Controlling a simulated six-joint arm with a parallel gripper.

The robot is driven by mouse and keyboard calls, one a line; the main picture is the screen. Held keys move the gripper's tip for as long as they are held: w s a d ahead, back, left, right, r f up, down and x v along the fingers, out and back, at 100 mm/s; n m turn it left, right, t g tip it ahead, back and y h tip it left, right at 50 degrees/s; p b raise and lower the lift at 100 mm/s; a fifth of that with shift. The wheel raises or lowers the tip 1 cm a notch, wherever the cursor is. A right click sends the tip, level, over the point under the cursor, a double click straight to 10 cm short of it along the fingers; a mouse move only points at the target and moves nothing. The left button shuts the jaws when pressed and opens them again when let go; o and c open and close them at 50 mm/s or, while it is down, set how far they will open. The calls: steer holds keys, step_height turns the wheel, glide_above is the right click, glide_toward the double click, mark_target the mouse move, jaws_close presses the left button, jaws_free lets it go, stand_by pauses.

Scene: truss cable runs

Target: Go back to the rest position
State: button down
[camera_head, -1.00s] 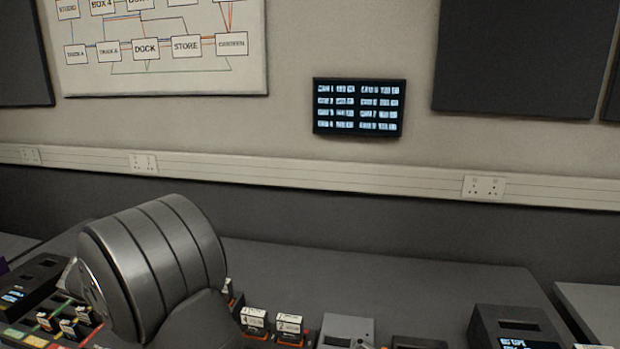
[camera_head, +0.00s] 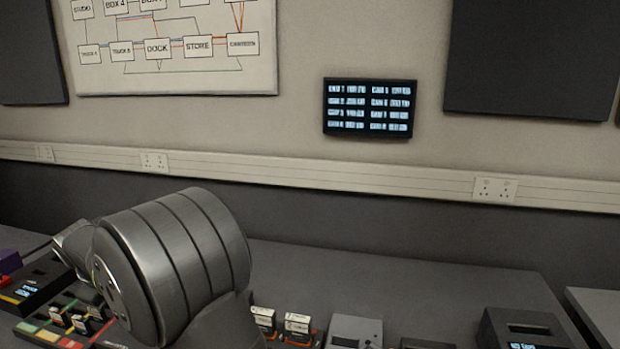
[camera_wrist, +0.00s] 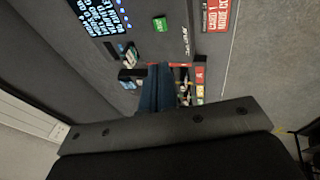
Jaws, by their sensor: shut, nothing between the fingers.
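My gripper (camera_wrist: 155,88) shows in the wrist view, its two blue-grey fingers together with nothing between them. It is above the bench, over a strip of small coloured parts, and touches nothing that I can see. In the head view my grey arm link fills the lower left, and the gripper itself is not visible there.
Small labelled blocks (camera_head: 297,325) stand on the bench (camera_head: 400,275) beside my arm. A dark device with a display (camera_head: 35,285) is at the left, another (camera_head: 525,330) at the right. A wall screen (camera_head: 370,108) hangs behind. The bench's back middle is clear.

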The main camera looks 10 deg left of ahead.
steer(key=d+x, duration=0.1)
steer(key=x, duration=0.3)
steer(key=a+v, duration=0.2)
steer(key=v, duration=0.6)
step_height(320, 180, down, 5)
steer(key=w+d+n+g, duration=0.1)
steer(key=w+d, duration=0.2)
steer(key=shift+n+h, duration=0.4)
